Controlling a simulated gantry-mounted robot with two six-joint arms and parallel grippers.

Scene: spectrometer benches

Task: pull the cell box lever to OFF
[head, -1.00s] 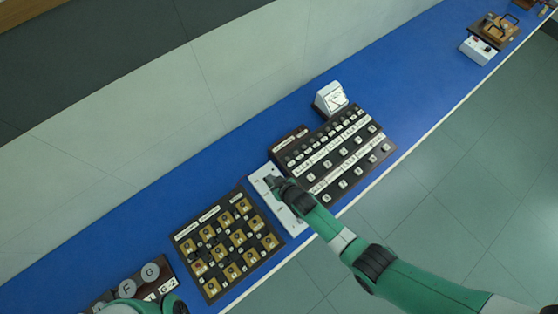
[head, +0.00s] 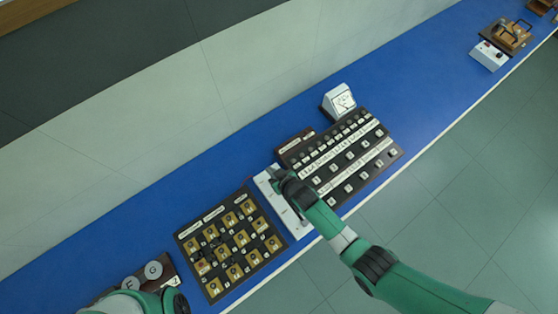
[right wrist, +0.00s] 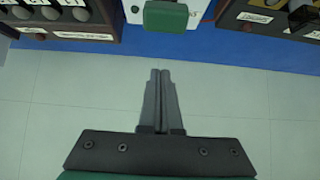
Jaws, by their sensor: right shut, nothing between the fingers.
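A white plate (head: 292,218) lies on the blue bench between two dark panels. My right gripper (head: 274,172) is over its far end, fingers together and empty. In the right wrist view the closed fingers (right wrist: 160,74) point up the picture, below a green block (right wrist: 165,17) that stands in front of the white plate (right wrist: 205,15). The block looks like a lever handle, but I cannot tell for sure, nor read its setting. A gap shows between fingertips and block in that view. My arm hides part of the plate in the head view. My left gripper is out of view.
A panel with brass-coloured blocks (head: 222,250) is close on the left, and a dark panel with switches and labels (head: 345,160) close on the right. A white meter (head: 338,101) stands behind.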

